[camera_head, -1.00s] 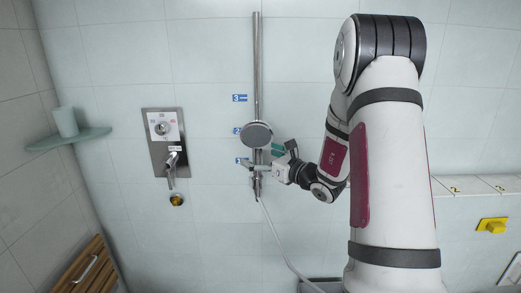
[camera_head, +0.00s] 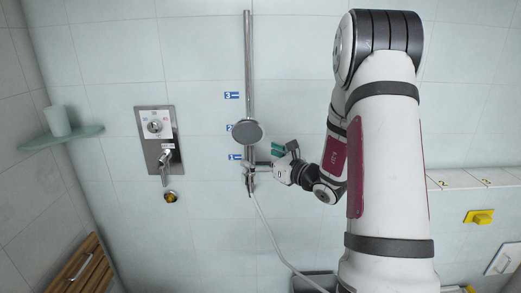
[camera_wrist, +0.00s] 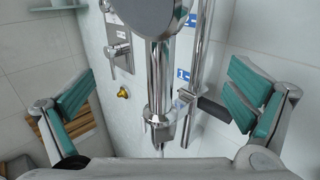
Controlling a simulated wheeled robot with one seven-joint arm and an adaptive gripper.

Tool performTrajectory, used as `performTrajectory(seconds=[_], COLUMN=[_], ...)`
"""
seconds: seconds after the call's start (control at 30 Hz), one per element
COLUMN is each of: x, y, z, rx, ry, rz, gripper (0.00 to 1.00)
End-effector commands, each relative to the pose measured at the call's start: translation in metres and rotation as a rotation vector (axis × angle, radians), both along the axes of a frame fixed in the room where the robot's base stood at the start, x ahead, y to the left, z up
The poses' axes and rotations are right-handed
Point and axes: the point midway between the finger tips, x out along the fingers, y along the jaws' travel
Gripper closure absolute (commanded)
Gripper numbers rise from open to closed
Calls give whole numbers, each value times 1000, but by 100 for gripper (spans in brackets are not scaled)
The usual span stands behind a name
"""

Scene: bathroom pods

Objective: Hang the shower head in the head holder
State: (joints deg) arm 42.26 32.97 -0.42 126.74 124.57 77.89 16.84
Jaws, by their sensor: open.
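The round grey shower head (camera_head: 248,132) is upright in front of the chrome wall rail (camera_head: 248,70). In the wrist view its face (camera_wrist: 155,15) is cut by the top edge and its chrome handle (camera_wrist: 160,75) runs down the middle. The handle's lower end sits in a chrome head holder (camera_wrist: 186,98) clamped to the rail beside it. My gripper (camera_head: 265,158) is just right of the handle in the head view. In the wrist view my gripper (camera_wrist: 160,92) is wide open, its teal-padded fingers on either side of the handle, touching nothing.
A mixer panel (camera_head: 158,135) with lever is on the wall to the left. The white hose (camera_head: 270,235) hangs down to the right. A corner shelf with a cup (camera_head: 58,120) is far left. A ledge (camera_head: 470,178) and yellow wall piece (camera_head: 480,217) are at right.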

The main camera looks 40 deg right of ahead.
Motion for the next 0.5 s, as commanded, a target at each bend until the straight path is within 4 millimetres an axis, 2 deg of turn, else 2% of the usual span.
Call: performTrajectory(seconds=[0.5], x=[-19], y=[-5], z=[0], rx=[-1], ry=[1], rz=[-2], gripper=[2])
